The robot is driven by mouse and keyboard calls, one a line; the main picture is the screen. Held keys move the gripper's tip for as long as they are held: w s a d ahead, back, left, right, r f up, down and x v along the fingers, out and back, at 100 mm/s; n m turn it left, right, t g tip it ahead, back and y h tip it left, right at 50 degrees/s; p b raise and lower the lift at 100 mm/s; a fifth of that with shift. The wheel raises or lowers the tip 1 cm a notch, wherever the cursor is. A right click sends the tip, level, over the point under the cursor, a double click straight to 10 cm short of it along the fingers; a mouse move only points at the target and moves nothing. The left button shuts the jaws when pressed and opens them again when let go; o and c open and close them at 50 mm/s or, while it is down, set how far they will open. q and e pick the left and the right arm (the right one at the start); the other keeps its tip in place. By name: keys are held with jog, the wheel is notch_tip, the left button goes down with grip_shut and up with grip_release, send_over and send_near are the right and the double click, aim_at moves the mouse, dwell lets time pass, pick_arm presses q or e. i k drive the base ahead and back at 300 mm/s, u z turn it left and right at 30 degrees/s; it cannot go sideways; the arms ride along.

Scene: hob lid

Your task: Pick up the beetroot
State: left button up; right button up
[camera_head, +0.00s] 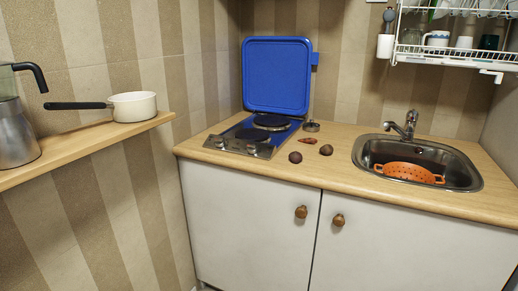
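A small dark purplish round thing (295,157), which looks like the beetroot, lies on the wooden worktop (240,172) in front of the hob and near its right front corner. A similar dark brownish round thing (326,150) lies a little to its right. At this size I cannot tell for certain which of the two is the beetroot. Neither of my grippers is in view.
A reddish piece (307,140) and a small round metal item (311,126) lie behind them. The hob (240,146) has its blue lid (277,76) raised. The sink (459,170) holds an orange colander (408,172). A white pan (134,106) stands on the left shelf.

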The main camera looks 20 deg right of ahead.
aim_at(296, 158)
jog(key=z, duration=0.5)
jog(key=i, duration=0.75)
jog(key=z, duration=0.8)
